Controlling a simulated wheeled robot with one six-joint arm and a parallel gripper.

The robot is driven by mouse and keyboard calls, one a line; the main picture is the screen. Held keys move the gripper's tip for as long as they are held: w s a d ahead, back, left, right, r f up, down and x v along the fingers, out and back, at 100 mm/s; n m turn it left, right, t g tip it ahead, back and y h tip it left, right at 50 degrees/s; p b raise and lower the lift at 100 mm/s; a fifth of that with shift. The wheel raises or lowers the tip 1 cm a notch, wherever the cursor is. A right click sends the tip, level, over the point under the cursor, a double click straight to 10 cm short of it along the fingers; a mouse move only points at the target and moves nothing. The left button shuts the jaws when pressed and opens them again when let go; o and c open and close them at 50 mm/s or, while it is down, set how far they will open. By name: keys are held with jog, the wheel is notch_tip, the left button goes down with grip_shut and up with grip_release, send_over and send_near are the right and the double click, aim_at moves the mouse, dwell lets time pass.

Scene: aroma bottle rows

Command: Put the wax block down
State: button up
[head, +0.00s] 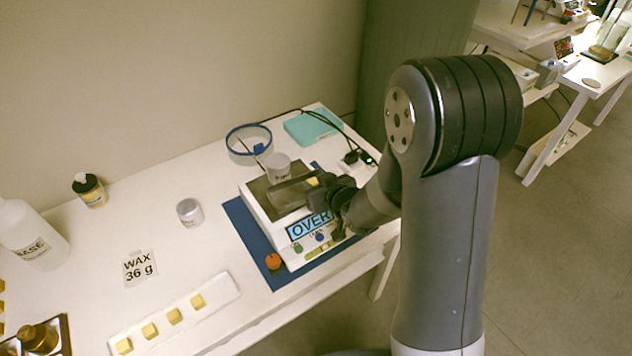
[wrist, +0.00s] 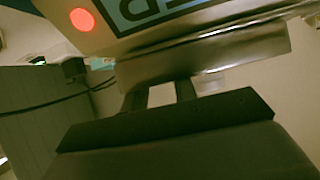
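A pale yellow wax block (head: 313,181) shows at the fingers of my gripper (head: 304,187), over the dark pan of the white scale (head: 262,222). I cannot tell whether the block is held or rests on the pan. The scale's blue display (head: 309,224) reads "OVER". A grey cup (head: 278,167) stands at the back of the pan. In the wrist view my two fingers (wrist: 160,95) are a little apart, and their tips are hidden behind a metallic edge. Several more wax blocks (head: 174,316) sit in a row on a white strip tray (head: 222,289).
The scale stands on a blue mat (head: 240,215). A blue-rimmed glass dish (head: 249,150), a teal box (head: 311,127) and cables are behind it. A grey jar (head: 189,212), a "WAX 36 g" card (head: 140,267) and a white bottle (head: 32,236) stand left.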

jog(key=shift+o, duration=1.1)
jog(key=shift+s+f, duration=0.2)
jog(key=shift+f, duration=0.05)
jog(key=shift+r, duration=0.1)
jog(key=shift+w+r+p, duration=0.1)
jog(key=shift+r+p, duration=0.25)
jog(key=shift+p, duration=0.1)
jog(key=shift+s+d+r, duration=0.15)
jog(key=shift+s+r, duration=0.05)
jog(key=p+v, duration=0.1)
jog(key=v, duration=1)
jog(key=shift+r, duration=0.2)
jog(key=shift+d, duration=0.1)
